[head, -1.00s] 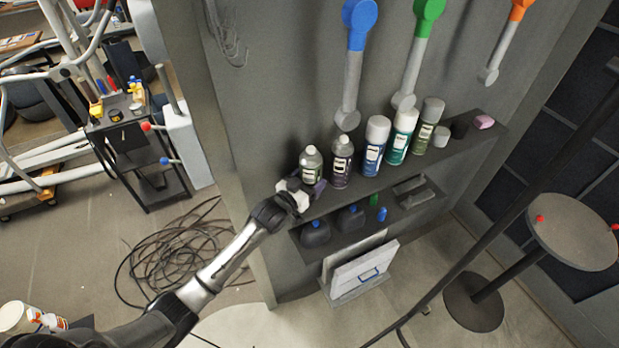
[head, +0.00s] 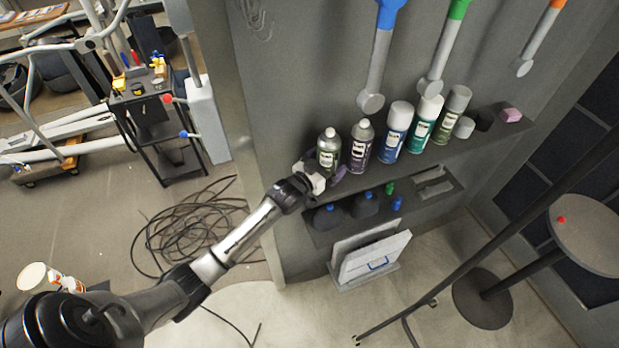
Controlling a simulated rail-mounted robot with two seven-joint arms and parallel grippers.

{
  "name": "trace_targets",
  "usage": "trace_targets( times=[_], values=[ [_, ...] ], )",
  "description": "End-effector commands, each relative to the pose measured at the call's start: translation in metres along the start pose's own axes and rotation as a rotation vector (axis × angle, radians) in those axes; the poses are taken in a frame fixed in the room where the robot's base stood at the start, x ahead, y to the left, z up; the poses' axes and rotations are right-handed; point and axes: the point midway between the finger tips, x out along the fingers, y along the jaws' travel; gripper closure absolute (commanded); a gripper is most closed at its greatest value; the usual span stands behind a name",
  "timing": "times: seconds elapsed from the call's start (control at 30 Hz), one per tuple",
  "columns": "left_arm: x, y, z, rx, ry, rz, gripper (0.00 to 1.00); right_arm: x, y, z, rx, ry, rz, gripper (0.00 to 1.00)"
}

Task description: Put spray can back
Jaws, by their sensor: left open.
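A row of spray cans stands upright on the upper wall shelf (head: 420,158). My left gripper (head: 320,170) is open at the shelf's left end, at the base of the leftmost can. Its fingers appear to lie on either side of that can; I cannot tell whether they touch it. My right gripper is not in view.
The lower shelf holds dark bottles (head: 327,216) and small blue and green items. A pink block (head: 511,115) sits at the upper shelf's right end. Colour-topped tools hang above. A cable coil (head: 190,225) lies on the floor, and a round table (head: 590,235) stands at right.

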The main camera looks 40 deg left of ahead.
Motion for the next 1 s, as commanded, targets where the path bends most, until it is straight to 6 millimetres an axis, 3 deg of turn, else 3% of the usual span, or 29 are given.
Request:
trace_targets(
  times=[0.6, 1.0],
  values=[
    [-0.114, 0.007, 0.002, 0.001, -0.002, 0.0, 0.05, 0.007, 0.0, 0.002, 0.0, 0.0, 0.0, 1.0],
    [-0.138, 0.007, 0.002, 0.0, -0.003, 0.0, 0.05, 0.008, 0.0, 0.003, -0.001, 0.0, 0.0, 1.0]
  ],
)
